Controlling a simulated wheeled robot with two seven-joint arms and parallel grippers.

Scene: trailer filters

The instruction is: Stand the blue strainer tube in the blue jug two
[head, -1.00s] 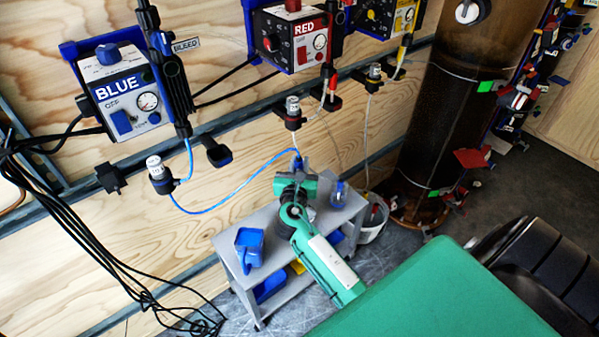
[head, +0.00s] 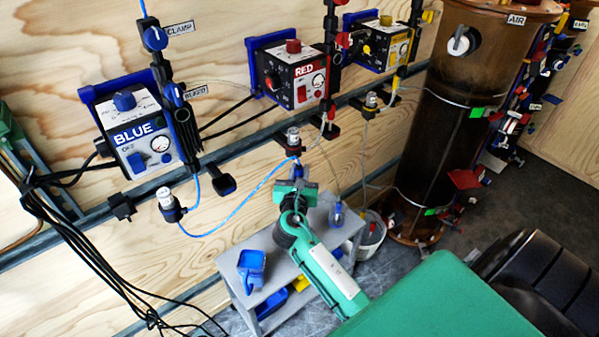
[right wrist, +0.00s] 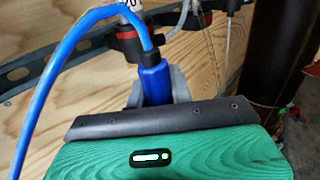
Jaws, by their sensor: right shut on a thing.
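My right gripper (head: 297,188) is shut on the blue strainer tube (right wrist: 154,82), which stands up between the fingers in the right wrist view. Its lower end is hidden by the gripper. A blue hose (head: 240,208) runs from the tube's top left to a clear-capped fitting on the wall. The gripper is in front of the wall, and appears above the grey cart. A blue jug (head: 251,268) stands on the cart top, left of and below the gripper. A clear vessel with blue (head: 337,214) stands right of the gripper. No jug number is readable. My left gripper is out of view.
The grey cart (head: 229,268) holds blue and yellow items on its lower shelf. A white bucket (head: 371,240) and a tall brown cylinder (head: 445,130) stand to the right. Blue, red and yellow control boxes and a rail with fittings line the wall.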

